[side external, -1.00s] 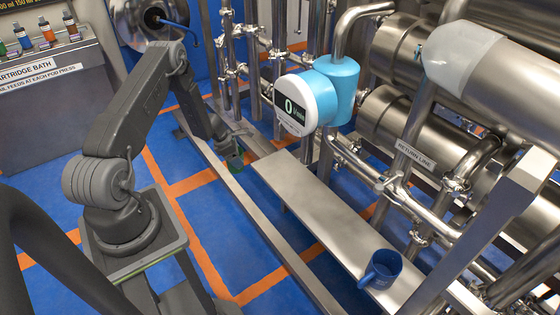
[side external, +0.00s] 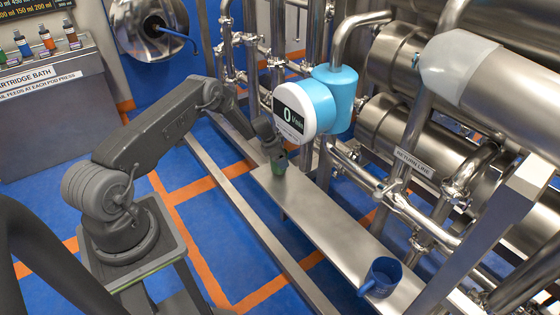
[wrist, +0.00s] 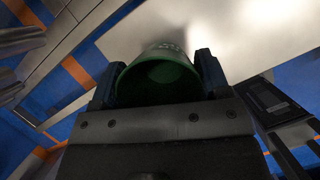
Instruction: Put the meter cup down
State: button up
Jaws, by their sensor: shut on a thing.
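A green cup (wrist: 158,78) sits between the two fingers of my gripper (wrist: 157,82) in the wrist view, its open mouth facing the camera. The fingers are shut on its sides. In the side view my gripper (side external: 275,153) points down over the far end of the metal bench (side external: 318,222), and the green cup (side external: 279,165) shows as a small patch below it. The cup is at or just above the bench top; I cannot tell whether it touches. The round white and blue meter (side external: 297,110) is just right of my gripper.
A blue mug (side external: 381,276) stands at the near end of the bench. Steel pipes (side external: 392,190) run close along the bench's right side. The bench top between gripper and mug is clear. A cartridge rack (side external: 38,50) stands at the far left.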

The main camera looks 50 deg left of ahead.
jog(key=shift+s+f, duration=0.15)
jog(key=shift+f, duration=0.55)
jog(key=o, duration=0.9)
jog(key=shift+f, duration=0.1)
jog(key=shift+s+a+r, duration=0.15)
jog(key=shift+r, duration=0.4)
jog(key=s+a, duration=0.4)
jog(key=s, duration=0.7)
jog(key=shift+s+a, duration=0.15)
jog(key=shift+a, duration=0.15)
jog(key=shift+r, duration=0.1)
